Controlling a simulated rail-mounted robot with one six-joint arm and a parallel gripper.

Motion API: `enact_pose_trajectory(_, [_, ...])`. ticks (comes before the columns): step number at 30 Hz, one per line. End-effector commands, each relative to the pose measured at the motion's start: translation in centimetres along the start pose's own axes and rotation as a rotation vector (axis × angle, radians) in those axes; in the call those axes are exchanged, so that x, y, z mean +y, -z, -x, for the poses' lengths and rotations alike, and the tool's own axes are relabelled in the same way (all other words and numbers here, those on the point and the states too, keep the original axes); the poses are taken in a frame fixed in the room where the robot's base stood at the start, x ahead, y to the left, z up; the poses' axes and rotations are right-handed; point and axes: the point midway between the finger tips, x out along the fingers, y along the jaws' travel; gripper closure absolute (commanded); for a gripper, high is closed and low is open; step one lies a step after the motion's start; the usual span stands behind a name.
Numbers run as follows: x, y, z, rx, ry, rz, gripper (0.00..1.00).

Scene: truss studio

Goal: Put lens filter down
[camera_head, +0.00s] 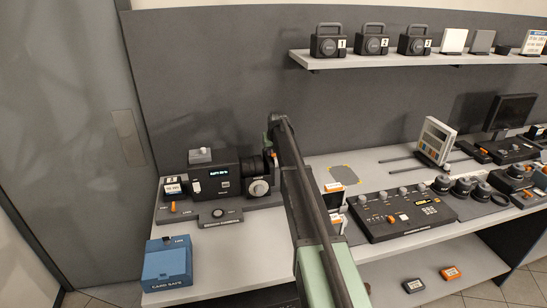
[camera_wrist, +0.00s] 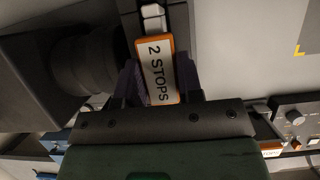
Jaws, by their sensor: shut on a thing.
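The lens filter (camera_wrist: 157,68), a plate with an orange rim and a white "2 STOPS" label, sits between the dark fingers of my gripper (camera_wrist: 160,92) in the wrist view. The gripper is shut on it. A dark lens-like barrel on a black housing (camera_wrist: 40,65) is close to the left of the filter; whether they touch cannot be told. The arm's far end is near the black camera-like device (camera_head: 211,184) on the left of the bench.
Orange-and-white labelled pieces (camera_head: 334,187) stand right of my arm in the head view. A control panel (camera_head: 402,218) with knobs lies farther right. A grey patch with yellow corner marks (camera_head: 344,174) is bare. A blue "Card Safe" box (camera_head: 167,265) is at the front left.

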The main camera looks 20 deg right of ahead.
Motion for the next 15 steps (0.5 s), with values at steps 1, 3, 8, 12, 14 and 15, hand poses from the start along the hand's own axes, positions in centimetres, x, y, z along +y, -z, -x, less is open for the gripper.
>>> enact_pose_trajectory(1, [0.0, -0.09, 0.23, 0.0, 0.0, 0.0, 1.0])
enact_pose_trajectory(3, [-0.01, -0.1, 0.24, 0.0, 0.0, 0.0, 1.0])
enact_pose_trajectory(8, [0.0, 0.07, -0.18, 0.0, 0.0, 0.0, 0.65])
enact_pose_trajectory(12, [0.0, 0.02, -0.05, 0.0, 0.0, 0.0, 0.43])
enact_pose_trajectory(14, [0.0, 0.02, -0.05, 0.0, 0.0, 0.0, 0.41])
enact_pose_trajectory(15, [0.0, 0.02, -0.05, 0.0, 0.0, 0.0, 0.41])
